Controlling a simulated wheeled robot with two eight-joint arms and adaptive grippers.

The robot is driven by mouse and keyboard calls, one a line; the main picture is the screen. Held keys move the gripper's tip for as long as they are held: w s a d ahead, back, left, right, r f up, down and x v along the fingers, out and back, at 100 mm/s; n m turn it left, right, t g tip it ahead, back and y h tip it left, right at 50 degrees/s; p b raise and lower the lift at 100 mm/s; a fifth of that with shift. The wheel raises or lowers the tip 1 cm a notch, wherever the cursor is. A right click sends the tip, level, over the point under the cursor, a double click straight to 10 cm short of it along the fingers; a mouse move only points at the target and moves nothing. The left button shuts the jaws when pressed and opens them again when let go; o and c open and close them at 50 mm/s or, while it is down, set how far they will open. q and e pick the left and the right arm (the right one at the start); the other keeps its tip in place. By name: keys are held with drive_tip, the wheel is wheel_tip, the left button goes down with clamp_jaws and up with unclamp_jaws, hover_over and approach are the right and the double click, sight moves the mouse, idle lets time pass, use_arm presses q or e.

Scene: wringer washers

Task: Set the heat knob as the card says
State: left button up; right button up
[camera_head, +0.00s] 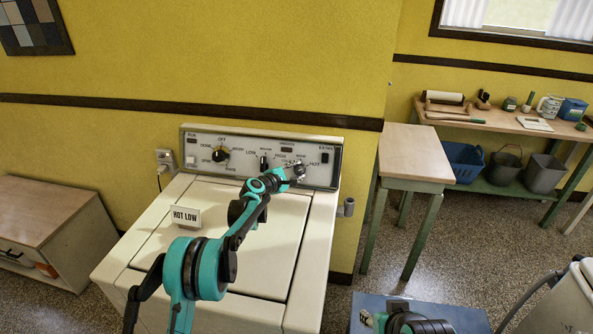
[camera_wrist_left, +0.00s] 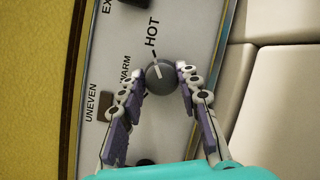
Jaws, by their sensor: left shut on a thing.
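The washer's control panel (camera_head: 236,164) stands upright behind its pale top. The small heat knob (camera_head: 299,171) is at its right, beside the HOT label; my left gripper (camera_head: 292,176) is at it and partly covers it. In the left wrist view, the dark round heat knob (camera_wrist_left: 160,75) is between the two fingers of my left gripper (camera_wrist_left: 162,80), which is shut on it. The knob's white line points toward HOT.
A larger black knob (camera_head: 221,155) and another small knob (camera_head: 264,162) are on the same panel. A wooden side table (camera_head: 408,152) stands right of the washer, and a low cabinet (camera_head: 50,215) stands left.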

use_arm(q)
drive_tip(key=shift+d+m, duration=0.1)
drive_tip(key=shift+m, duration=0.3)
drive_tip(key=o, duration=1.1)
drive_tip(key=shift+f, duration=0.15)
drive_tip(key=v, duration=1.2)
drive_tip(key=shift+w, duration=0.1)
